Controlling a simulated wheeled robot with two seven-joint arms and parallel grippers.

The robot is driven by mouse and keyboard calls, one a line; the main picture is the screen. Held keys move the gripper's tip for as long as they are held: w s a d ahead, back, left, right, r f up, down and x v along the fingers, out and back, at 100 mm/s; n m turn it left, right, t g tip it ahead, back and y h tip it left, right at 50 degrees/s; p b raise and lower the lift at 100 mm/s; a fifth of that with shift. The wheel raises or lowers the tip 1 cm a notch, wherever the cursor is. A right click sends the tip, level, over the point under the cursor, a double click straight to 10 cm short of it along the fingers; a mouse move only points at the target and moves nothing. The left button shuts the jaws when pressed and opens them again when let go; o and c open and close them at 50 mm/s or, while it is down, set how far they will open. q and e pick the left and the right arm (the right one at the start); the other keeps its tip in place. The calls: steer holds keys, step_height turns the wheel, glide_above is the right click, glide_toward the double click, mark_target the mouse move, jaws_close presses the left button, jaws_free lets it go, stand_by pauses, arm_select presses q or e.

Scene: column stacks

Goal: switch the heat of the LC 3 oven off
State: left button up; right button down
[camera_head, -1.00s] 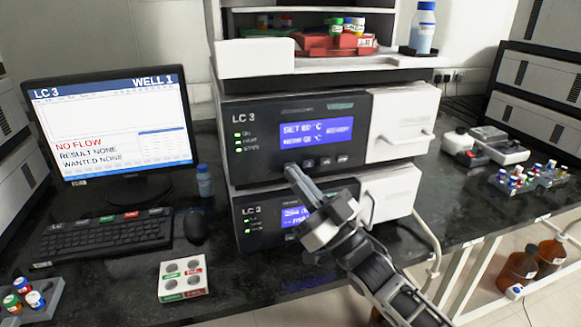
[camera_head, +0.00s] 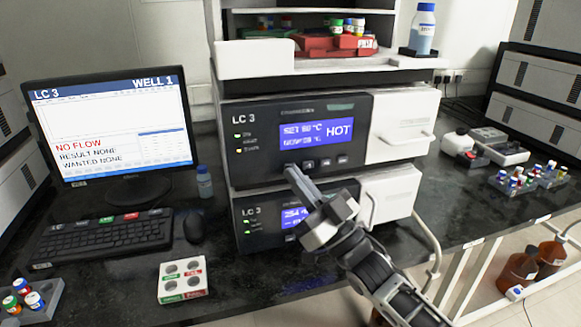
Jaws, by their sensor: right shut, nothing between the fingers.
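The LC 3 oven (camera_head: 246,165) is the upper dark unit in the middle of the stack, with a white door section on its right. Its blue display (camera_head: 316,134) shows SET and NOW lines in °C, too blurred to read surely, and the word HOT. The upper status light looks green; the lower ones look yellowish or orange. A row of small buttons (camera_head: 326,161) sits under the display. My right gripper (camera_head: 291,171) is shut and empty, its tips at the left end of that row; I cannot tell whether they touch. My left gripper is not in view.
Below is another LC 3 unit (camera_head: 247,228) with a blue display, partly behind my right gripper. A monitor (camera_head: 112,130) reading LC 3, WELL 1, NO FLOW stands left. A keyboard (camera_head: 103,236) and vial rack (camera_head: 183,280) lie on the bench. Red trays (camera_head: 330,47) sit above.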

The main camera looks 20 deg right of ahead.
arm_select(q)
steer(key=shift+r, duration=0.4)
arm_select(e)
steer(key=shift+s, duration=0.65)
arm_select(q)
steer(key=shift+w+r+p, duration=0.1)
steer(key=shift+p, duration=0.2)
